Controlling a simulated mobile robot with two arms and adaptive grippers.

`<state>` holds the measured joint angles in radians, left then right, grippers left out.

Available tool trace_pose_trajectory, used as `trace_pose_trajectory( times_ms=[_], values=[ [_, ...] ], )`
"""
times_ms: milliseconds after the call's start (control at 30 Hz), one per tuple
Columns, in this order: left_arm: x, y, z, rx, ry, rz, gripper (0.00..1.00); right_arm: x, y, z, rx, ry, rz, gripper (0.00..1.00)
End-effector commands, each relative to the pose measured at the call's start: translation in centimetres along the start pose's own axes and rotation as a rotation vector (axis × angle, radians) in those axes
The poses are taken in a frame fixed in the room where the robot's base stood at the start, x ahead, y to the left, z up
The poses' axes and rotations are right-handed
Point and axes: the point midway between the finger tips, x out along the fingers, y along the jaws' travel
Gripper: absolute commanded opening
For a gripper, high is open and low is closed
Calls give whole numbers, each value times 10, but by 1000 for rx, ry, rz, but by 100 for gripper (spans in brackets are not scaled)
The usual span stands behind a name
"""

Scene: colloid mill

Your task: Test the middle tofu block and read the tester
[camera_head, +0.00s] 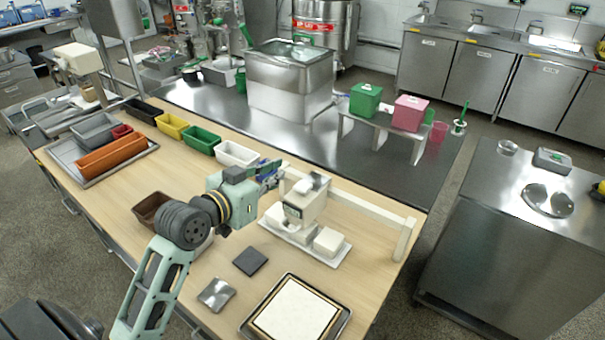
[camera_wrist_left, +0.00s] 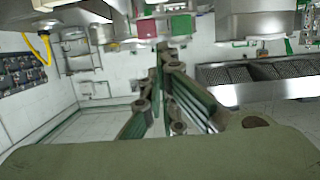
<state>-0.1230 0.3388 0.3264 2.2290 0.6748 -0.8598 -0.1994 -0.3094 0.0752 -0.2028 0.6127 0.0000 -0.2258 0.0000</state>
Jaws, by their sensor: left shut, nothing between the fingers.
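A white tray (camera_head: 345,257) on the wooden table holds pale tofu blocks in a row. The right block (camera_head: 329,241) is clear to see and the left block (camera_head: 275,214) shows partly. A cream tester (camera_head: 305,203) with a small dark display stands at the middle of the row, over or on the middle block, which is mostly hidden. I cannot read the display. My left gripper (camera_head: 270,174) is shut and empty, just left of and behind the tester's top; contact is unclear. Its fingers also show in the left wrist view (camera_wrist_left: 163,55). My right gripper is not in view.
A white rail (camera_head: 350,200) runs behind the tray. A dark-rimmed tray with a white slab (camera_head: 296,309), a dark square pad (camera_head: 250,261) and a metal dish (camera_head: 217,294) lie in front. Coloured bins, including a green one (camera_head: 201,139), line the back.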

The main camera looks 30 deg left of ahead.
Motion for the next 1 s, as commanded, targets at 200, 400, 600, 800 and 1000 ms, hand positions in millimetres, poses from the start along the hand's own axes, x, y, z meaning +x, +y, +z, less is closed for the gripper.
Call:
trace_pose_trajectory(
  times_ms=[200,400,600,800,1000],
  values=[
    [8,0,0,-4,-2,-1,0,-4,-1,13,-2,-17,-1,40],
    [42,0,-3,-5,-1,1,0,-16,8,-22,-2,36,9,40],
    [82,0,-3,-5,-1,0,0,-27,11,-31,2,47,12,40],
    [104,1,17,-5,-9,2,0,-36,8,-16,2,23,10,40],
    [109,1,36,-1,-5,1,0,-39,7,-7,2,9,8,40]
  ],
)
